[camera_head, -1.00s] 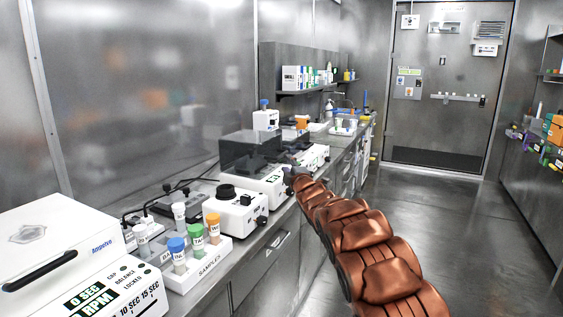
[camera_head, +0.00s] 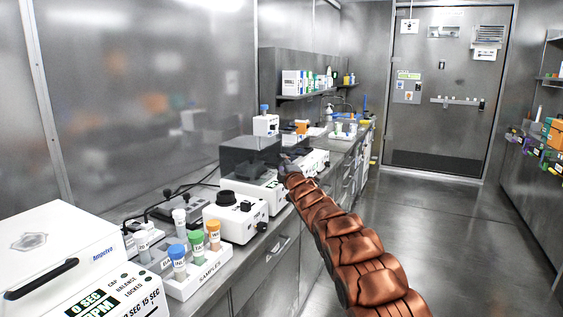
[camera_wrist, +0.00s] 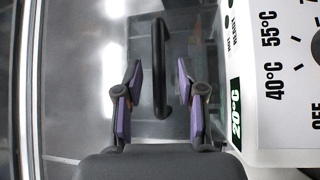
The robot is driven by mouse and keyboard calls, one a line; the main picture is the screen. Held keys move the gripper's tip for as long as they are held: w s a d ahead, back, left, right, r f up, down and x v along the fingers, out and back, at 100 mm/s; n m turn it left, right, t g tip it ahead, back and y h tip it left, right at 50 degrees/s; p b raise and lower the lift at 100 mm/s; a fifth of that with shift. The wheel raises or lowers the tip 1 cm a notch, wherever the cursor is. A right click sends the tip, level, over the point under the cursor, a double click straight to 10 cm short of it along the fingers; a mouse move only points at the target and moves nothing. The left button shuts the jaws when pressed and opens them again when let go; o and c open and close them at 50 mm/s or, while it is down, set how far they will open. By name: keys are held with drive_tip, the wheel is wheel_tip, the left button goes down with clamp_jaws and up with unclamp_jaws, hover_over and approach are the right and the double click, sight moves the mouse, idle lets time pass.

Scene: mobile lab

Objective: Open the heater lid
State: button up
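The heater has a dark see-through lid (camera_head: 248,155) over a white body (camera_head: 262,191), on the left counter in the head view. The lid looks shut. In the wrist view, the heater's white panel (camera_wrist: 275,125) with temperature marks is on the right. The lid's black bar handle (camera_wrist: 160,98) runs up and down the middle. My gripper (camera_wrist: 159,64) is open, with one purple-padded finger on each side of the handle in the picture. I see gaps between the fingers and the handle. In the head view my gripper (camera_head: 287,163) is at the lid's right side, its fingers too small to read.
A white device with a black round top (camera_head: 236,217) stands nearer on the counter. A sample rack (camera_head: 205,272) with colour-capped tubes and a large white centrifuge (camera_head: 62,250) are closer still. More equipment stands beyond the heater. The floor (camera_head: 440,225) to the right is clear.

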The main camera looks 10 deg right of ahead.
drive_tip(key=shift+w+r+p, duration=0.15)
drive_tip(key=shift+w+p, duration=0.25)
drive_tip(key=shift+w, duration=0.25)
drive_tip(key=shift+w+a+r, duration=0.1)
drive_tip(key=shift+w+r, duration=0.05)
drive_tip(key=shift+w, duration=0.1)
drive_tip(key=shift+w, duration=0.15)
clamp_jaws()
idle(0.4)
